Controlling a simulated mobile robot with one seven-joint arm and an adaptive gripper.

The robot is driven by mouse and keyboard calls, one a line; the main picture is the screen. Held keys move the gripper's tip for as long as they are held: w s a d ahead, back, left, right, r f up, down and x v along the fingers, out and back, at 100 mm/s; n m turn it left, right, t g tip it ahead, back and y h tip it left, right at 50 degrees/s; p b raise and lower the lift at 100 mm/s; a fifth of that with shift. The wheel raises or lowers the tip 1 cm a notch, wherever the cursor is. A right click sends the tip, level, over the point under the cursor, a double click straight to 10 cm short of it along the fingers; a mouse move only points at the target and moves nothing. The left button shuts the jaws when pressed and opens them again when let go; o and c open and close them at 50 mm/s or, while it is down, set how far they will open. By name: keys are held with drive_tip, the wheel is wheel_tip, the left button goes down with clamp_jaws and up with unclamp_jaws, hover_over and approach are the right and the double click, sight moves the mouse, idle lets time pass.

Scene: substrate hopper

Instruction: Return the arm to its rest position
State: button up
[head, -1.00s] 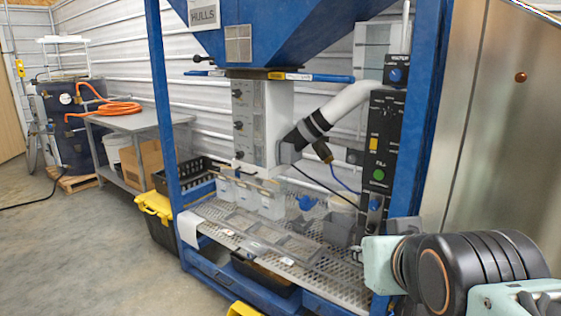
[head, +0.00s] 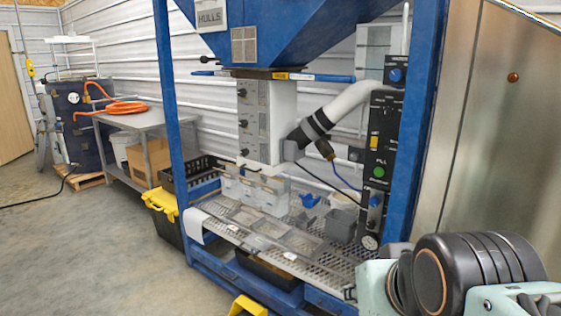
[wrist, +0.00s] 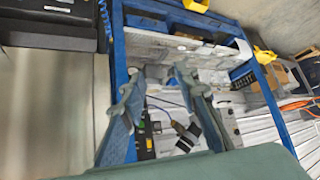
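My gripper (wrist: 158,80) shows in the wrist view. Its two fingers stand apart with a clear gap, and nothing is held between them. The wrist view is turned over, with the blue hopper frame (wrist: 118,45) and its perforated shelf (wrist: 170,46) beyond the fingers. In the head view my arm is folded at the lower right, in front of the hopper's right post. The gripper's fingers cannot be made out there.
The blue hopper stand (head: 172,120) fills the middle, with white bins (head: 262,196) and a blue scoop (head: 310,200) on its shelf. A steel panel (head: 500,150) stands close at the right. A grey table (head: 140,119) is at the left. Open floor (head: 90,250) lies front left.

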drive_tip(key=s+f+g+p, duration=0.2)
drive_tip(key=s+g, duration=0.1)
drive_tip(key=s, duration=0.2)
wheel_tip(320, 180, up, 16)
drive_tip(key=p, duration=1.5)
drive_tip(key=shift+w+a+f, duration=0.2)
drive_tip(key=shift+w+f, duration=0.05)
drive_tip(key=shift+w, duration=0.1)
